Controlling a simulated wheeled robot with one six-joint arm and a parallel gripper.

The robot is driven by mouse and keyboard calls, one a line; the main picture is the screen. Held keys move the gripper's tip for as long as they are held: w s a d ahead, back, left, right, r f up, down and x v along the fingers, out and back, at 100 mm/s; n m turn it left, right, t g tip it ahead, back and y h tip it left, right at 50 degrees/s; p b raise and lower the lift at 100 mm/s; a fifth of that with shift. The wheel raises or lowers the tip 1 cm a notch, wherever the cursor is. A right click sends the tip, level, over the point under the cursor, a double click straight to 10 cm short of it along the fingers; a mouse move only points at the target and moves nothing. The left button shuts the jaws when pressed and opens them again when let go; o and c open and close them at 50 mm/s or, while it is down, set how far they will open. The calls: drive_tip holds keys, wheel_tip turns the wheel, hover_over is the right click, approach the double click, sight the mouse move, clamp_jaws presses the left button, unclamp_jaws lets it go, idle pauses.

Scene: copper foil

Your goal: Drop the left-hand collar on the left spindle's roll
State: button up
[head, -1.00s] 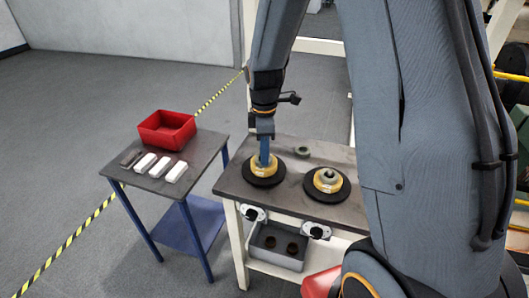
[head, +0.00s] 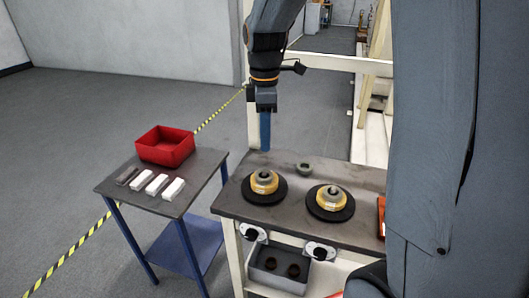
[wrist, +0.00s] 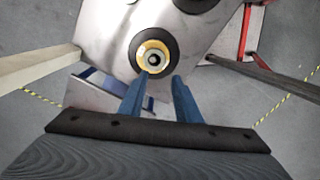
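The left spindle's roll (head: 259,187), a copper-yellow ring, lies on a round black plate on the bench. A grey collar (head: 264,175) sits on top at its middle; in the wrist view this collar (wrist: 153,59) shows as a grey ring with a dark centre, inside the roll (wrist: 146,45). My gripper (head: 265,148) is raised above and behind the left roll, pointing down. In the wrist view its blue fingers (wrist: 158,82) are apart with nothing between them. The right roll (head: 325,199) also has a grey ring (head: 331,190) on top.
Another grey-green ring (head: 304,169) lies at the back of the bench (head: 288,222). A grey bin (head: 278,276) with dark rings is under the bench front. At left, a side table (head: 203,166) carries a red box (head: 165,146) and several small blocks (head: 157,184).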

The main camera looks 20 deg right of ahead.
drive_tip(key=s+f+m, duration=0.4)
drive_tip(key=s+m, duration=0.3)
drive_tip(key=s+f+m+t, duration=0.1)
drive_tip(key=s+f+m, duration=0.2)
drive_tip(key=s+m, duration=0.5)
drive_tip(key=shift+s+d+f, duration=0.2)
drive_tip(key=shift+s+f, duration=0.05)
drive_tip(key=shift+f, duration=0.1)
